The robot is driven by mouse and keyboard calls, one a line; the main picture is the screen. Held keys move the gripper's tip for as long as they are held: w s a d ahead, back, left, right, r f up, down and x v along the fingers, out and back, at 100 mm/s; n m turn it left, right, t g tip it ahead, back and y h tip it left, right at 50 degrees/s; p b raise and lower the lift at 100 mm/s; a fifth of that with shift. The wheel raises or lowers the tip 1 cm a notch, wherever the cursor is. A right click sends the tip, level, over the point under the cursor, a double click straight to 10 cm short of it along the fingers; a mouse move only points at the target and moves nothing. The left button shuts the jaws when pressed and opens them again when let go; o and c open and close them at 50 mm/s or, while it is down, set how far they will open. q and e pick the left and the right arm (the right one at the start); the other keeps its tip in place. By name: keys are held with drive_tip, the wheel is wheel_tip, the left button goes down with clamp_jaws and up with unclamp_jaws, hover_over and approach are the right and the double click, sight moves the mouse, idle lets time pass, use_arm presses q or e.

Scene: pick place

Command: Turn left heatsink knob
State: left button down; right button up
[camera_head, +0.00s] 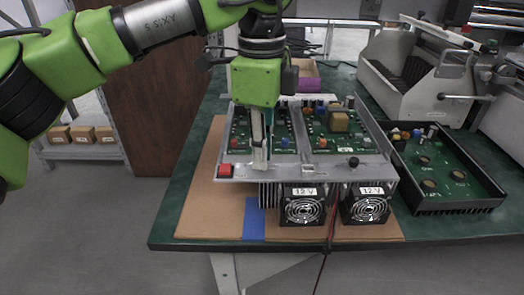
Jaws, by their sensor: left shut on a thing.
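My left gripper (259,163) comes down from above, with its fingers nearly together at the front edge of the grey metal heatsink unit (316,171). It is shut on the left heatsink knob, which the fingers hide. The right knob (353,162), small and black, shows on the same front edge. Below the edge are two black fans (302,208) and (370,208), each with a 12V label. My right gripper is not in view.
The unit stands on a cardboard sheet (200,210) on a green table (170,232). An open black tray with a circuit board (432,165) lies to the right. A grey machine (405,75) stands behind it. A purple-edged bin (308,78) is at the back.

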use_arm(q)
drive_tip(key=shift+f, duration=0.1)
idle(0.4)
drive_tip(key=c, duration=2)
unclamp_jaws()
drive_tip(key=shift+c, duration=0.2)
wheel_tip(320, 180, up, 12)
